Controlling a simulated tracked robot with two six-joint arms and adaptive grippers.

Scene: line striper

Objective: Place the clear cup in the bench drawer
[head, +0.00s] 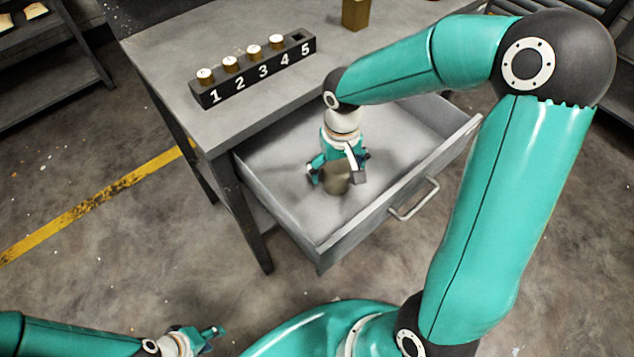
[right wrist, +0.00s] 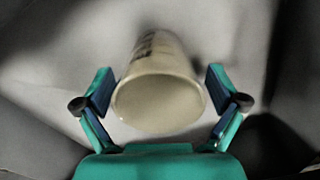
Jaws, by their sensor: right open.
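The clear cup (head: 337,184) is in the open bench drawer (head: 395,130), low between the fingers of my right gripper (head: 338,174). In the right wrist view the cup (right wrist: 158,95) looks translucent beige, with its round end toward the camera and dark marks on its side. The right gripper's fingers (right wrist: 160,92) are open on either side, with a visible gap to the cup at each. I cannot tell whether the cup's base rests fully on the drawer floor. My left gripper (head: 214,338) is at the bottom left, away from the bench; its jaw opening is unclear.
The grey bench top (head: 200,55) carries a black numbered rack (head: 255,72) with several brass pieces; slot 5 looks empty. A brass block (head: 356,14) stands farther back. The drawer's front handle (head: 414,200) faces me. Drawer floor around the cup is clear.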

